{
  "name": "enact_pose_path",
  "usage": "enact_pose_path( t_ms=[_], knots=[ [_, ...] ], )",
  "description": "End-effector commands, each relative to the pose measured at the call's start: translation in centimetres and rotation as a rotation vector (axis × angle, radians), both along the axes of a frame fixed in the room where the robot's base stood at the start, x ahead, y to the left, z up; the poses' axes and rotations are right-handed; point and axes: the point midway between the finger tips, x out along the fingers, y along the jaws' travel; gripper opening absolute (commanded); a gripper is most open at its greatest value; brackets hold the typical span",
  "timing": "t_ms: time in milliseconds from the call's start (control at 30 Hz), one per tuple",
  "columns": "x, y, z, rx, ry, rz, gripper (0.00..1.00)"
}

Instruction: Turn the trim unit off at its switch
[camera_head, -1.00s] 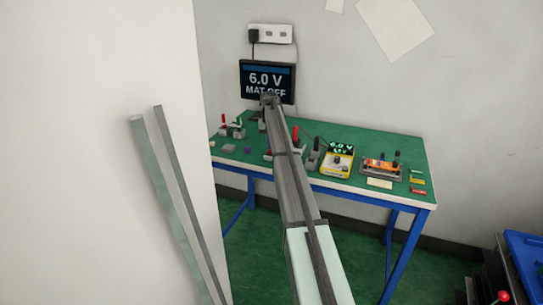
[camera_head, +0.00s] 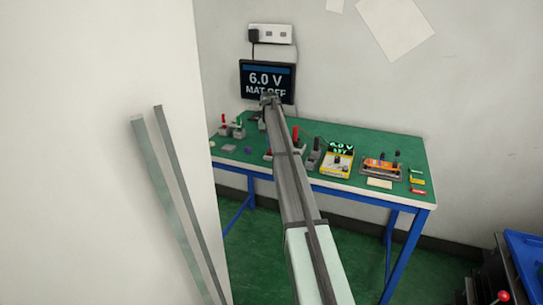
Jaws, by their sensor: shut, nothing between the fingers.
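A yellow unit (camera_head: 337,162) with a lit green readout (camera_head: 341,147) stands on the green bench, right of my arm. Its readout seems to show a voltage, but the small text is hard to read. No label shows which device is the trim unit, and its switch is too small to make out. My gripper (camera_head: 268,97) is small at the far end of my arm, in front of the wall monitor's lower edge. It is shut and empty, up and left of the yellow unit and apart from it. My arm hides part of the bench middle.
The wall monitor (camera_head: 267,80) reads 6.0 V and a partly covered MAT OFF. Red-handled levers (camera_head: 238,129) stand at the bench's left. A grey lever fixture (camera_head: 313,158) and an orange-topped fixture (camera_head: 381,165) flank the yellow unit. A white wall panel (camera_head: 100,150) fills the left.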

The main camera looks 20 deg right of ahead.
Motion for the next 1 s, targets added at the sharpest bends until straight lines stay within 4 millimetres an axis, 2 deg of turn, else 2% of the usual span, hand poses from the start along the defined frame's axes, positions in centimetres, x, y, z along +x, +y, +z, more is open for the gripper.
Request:
enact_pose_path(
  t_ms=[1000],
  knots=[
    [0.00, 0.00, -0.73, 0.000, 0.000, 0.000, 0.00]
  ],
)
